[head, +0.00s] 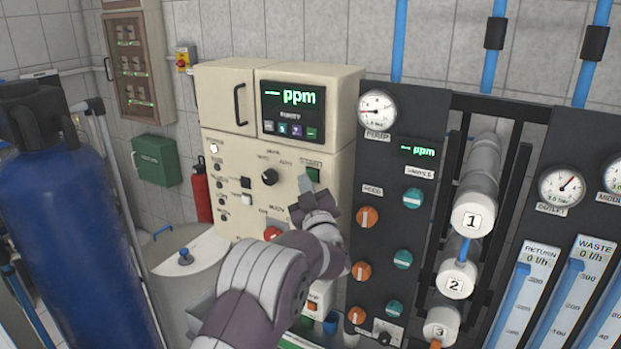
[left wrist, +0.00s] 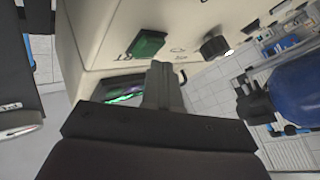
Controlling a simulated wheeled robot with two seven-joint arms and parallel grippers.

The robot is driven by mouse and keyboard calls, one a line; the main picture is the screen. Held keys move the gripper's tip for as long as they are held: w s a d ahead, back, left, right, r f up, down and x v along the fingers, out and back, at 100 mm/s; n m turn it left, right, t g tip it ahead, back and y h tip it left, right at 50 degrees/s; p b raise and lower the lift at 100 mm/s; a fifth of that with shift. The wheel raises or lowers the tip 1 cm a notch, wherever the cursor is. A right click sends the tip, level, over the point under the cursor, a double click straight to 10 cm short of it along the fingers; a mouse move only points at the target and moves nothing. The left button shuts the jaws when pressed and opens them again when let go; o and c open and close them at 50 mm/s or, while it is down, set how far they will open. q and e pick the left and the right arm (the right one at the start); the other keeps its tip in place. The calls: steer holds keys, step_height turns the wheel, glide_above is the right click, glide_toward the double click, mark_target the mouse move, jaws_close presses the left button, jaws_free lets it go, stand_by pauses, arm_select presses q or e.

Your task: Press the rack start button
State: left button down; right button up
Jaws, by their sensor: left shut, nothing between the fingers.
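A square green button (head: 313,174) sits at the upper right of the cream control panel (head: 222,110), below the ppm display (head: 291,110); its label is too small to read. It also shows in the left wrist view (left wrist: 147,44), clear of the fingers. My left gripper (head: 305,184) is shut and empty, with its tips just below and left of the button in the head view. In the left wrist view the closed fingers (left wrist: 162,68) point at the panel beside the button. I cannot tell whether the tips touch the panel. My right gripper is not in view.
A black knob (head: 269,177) and a red button (head: 272,233) are on the same panel. To the right stands a dark board with gauges (head: 377,110), orange and teal knobs (head: 413,198) and white cylinders (head: 474,212). A blue tank (head: 75,230) stands at the left.

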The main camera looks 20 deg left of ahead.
arm_select(q)
steer(key=shift+w, duration=0.2)
steer(key=shift+w+d, duration=0.1)
steer(key=shift+w, duration=0.35)
stand_by(0.6)
steer(key=shift+s+b, duration=0.1)
steer(key=shift+b, duration=0.2)
steer(key=shift+s+b, duration=0.5)
steer(key=shift+s, duration=0.3)
